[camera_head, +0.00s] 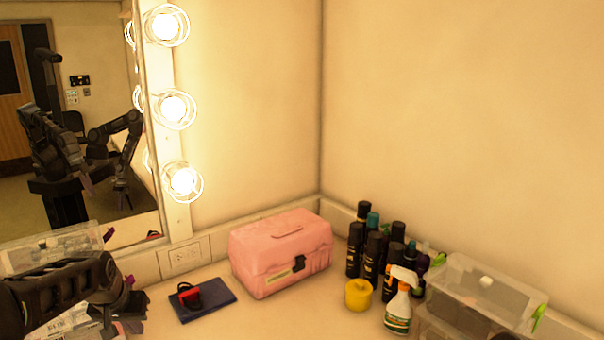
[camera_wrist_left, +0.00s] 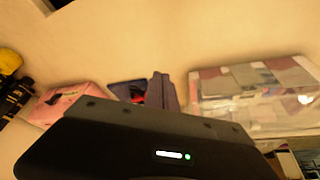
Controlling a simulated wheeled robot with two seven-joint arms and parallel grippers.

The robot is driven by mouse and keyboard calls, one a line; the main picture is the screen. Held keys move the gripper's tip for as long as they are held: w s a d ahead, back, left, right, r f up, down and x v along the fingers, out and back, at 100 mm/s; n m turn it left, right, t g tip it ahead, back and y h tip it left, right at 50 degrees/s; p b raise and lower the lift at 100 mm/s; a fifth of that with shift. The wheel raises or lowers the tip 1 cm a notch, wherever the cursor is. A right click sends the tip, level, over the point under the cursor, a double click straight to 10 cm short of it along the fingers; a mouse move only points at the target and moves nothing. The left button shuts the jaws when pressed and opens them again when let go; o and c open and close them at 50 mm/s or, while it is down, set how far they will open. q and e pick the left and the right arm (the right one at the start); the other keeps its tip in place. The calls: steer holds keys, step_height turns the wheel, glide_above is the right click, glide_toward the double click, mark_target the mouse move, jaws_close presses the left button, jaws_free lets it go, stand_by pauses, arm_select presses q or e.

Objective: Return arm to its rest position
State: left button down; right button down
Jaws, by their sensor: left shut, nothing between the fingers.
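My left arm comes in at the lower left of the head view, with its dark gripper (camera_head: 134,310) low over the left part of the counter. In the left wrist view the purple fingers (camera_wrist_left: 163,92) are together with nothing held between them. They show in front of a dark blue flat item (camera_wrist_left: 127,90) with a red and black thing. My right gripper is not seen directly. A mirror (camera_head: 85,120) at the left reflects my dark arms.
A pink case (camera_head: 283,252) stands mid-counter, right of a blue flat item (camera_head: 205,300). Dark bottles (camera_head: 372,255), a yellow jar (camera_head: 358,295), a spray bottle (camera_head: 399,305) and a clear bin (camera_head: 480,290) stand at right. Another clear bin (camera_wrist_left: 250,100) is near my left gripper.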

arm_select(q)
steer(key=w+d+f+t+h, duration=0.1)
steer(key=w+d+f+t, duration=0.1)
steer(key=d+f, duration=0.6)
steer(key=s+d+f+h, duration=0.2)
steer(key=s+d+f, duration=0.6)
steer(key=f, duration=0.4)
steer(key=s+d+f+g, duration=0.2)
steer(key=s+d+f, duration=0.2)
steer(key=s, duration=0.5)
steer(key=s+d+f+g+h, duration=0.1)
steer(key=s+d+f+g, duration=0.1)
steer(key=s+d+f, duration=0.3)
steer(key=s+d+f+g, duration=0.2)
steer(key=s+d+f, duration=0.3)
steer(key=s, duration=0.8)
steer(key=shift+s+d+h, duration=0.25)
steer(key=shift+h, duration=0.05)
